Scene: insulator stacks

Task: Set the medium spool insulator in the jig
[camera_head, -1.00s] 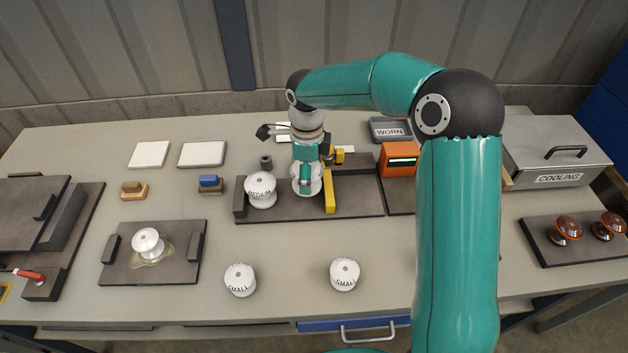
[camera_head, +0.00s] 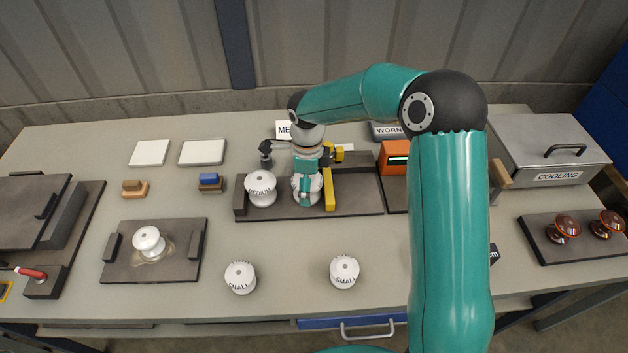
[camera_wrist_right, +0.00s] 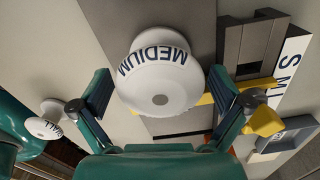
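Another white spool marked MEDIUM (camera_head: 261,188) stands upright in the jig beside the dark left block (camera_head: 240,203). My left gripper is not in view.
Two SMALL spools (camera_head: 240,277) (camera_head: 344,271) stand in front of the jig. A white spool (camera_head: 149,241) stands on a stained dark plate at left. An orange device (camera_head: 394,158), the COOLING box (camera_head: 550,150) and brown insulators (camera_head: 566,228) are at right.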

